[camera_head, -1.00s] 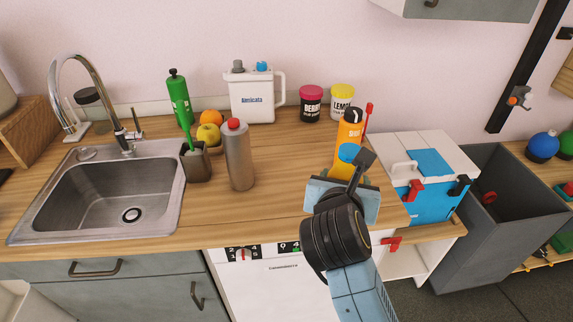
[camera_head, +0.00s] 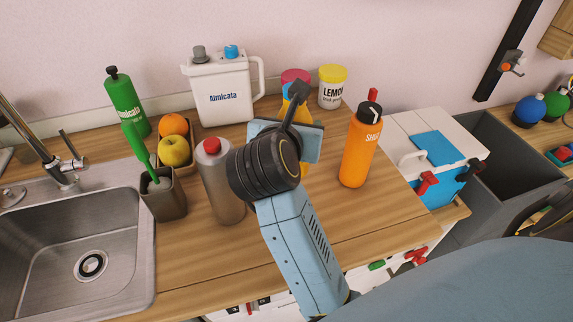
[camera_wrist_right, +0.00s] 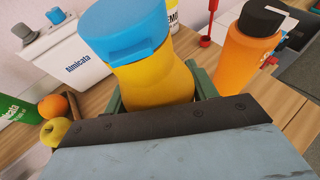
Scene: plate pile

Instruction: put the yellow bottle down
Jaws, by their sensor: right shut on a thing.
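The yellow bottle (camera_wrist_right: 158,78) with a blue cap stands roughly upright between the green fingers of my right gripper (camera_wrist_right: 160,95) in the right wrist view. The gripper is shut on it. In the head view my right gripper (camera_head: 291,130) is over the counter, between the grey bottle and the orange bottle. It hides most of the yellow bottle (camera_head: 286,106). The bottle's base is hidden, so I cannot tell whether it touches the counter. My left gripper is not in view.
An orange bottle (camera_head: 360,145) stands right of the gripper, a grey red-capped bottle (camera_head: 222,185) left. A white jug (camera_head: 222,95) and lemon tub (camera_head: 332,88) stand behind. The wooden counter (camera_head: 375,215) is bare at front right; the sink (camera_head: 80,250) is left.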

